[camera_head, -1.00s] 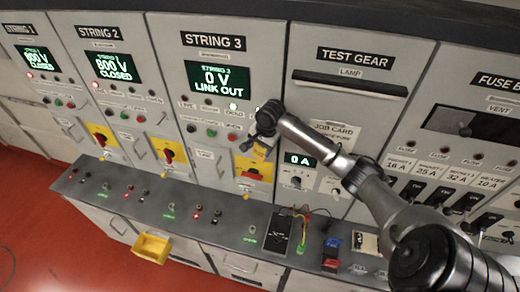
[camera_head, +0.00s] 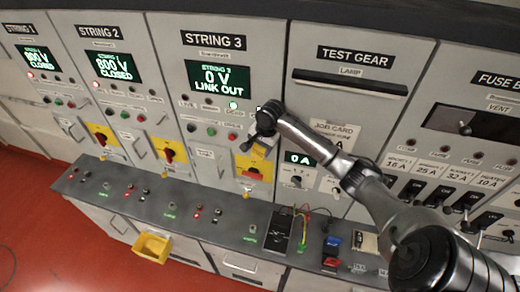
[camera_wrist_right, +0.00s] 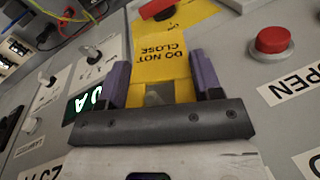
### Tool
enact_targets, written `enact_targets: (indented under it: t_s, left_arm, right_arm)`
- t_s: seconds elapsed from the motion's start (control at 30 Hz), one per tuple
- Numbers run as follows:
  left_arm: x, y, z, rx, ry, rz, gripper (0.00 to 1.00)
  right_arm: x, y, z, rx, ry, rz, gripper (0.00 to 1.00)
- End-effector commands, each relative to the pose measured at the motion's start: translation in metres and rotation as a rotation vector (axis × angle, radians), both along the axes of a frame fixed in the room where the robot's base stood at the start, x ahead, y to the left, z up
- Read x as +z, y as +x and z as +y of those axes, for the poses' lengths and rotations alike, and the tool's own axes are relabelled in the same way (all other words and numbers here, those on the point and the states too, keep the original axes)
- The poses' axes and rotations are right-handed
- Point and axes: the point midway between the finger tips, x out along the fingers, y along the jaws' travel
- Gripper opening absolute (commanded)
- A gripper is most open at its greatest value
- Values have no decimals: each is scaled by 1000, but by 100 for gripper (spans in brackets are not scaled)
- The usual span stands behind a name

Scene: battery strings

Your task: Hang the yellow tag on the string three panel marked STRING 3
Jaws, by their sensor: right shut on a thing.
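The STRING 3 panel (camera_head: 214,41) stands in the middle of the head view, and its screen reads 0 V LINK OUT. My right gripper (camera_head: 262,140) is in front of the lower right part of this panel. It is shut on the yellow tag (camera_head: 260,151), which also shows in the right wrist view (camera_wrist_right: 162,62) between the two purple fingers. Its DO NOT CLOSE print is upside down there. The tag hangs in front of the panel's yellow switch plate (camera_head: 250,182); I cannot tell whether they touch. My left gripper is not in view.
A red button (camera_wrist_right: 271,41) with an OPEN label is right of the gripper in the wrist view. The TEST GEAR panel (camera_head: 355,58) stands to the right. A grey ledge (camera_head: 140,192) runs below, with a yellow bin (camera_head: 152,248) at its front and a meter (camera_head: 279,232) with leads.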

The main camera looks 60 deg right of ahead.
Motion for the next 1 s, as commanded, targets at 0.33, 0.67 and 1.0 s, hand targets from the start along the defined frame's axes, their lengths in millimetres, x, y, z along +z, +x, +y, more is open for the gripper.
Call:
enact_targets:
  t_s: [0.33,0.67,1.0]
  left_arm:
    - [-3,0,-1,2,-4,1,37]
    - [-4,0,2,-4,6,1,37]
    - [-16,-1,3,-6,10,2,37]
  right_arm:
    - [-9,-4,-13,-30,-15,13,83]
    - [-7,-4,-13,-30,-15,12,89]
    - [38,-12,-5,-19,-7,0,89]
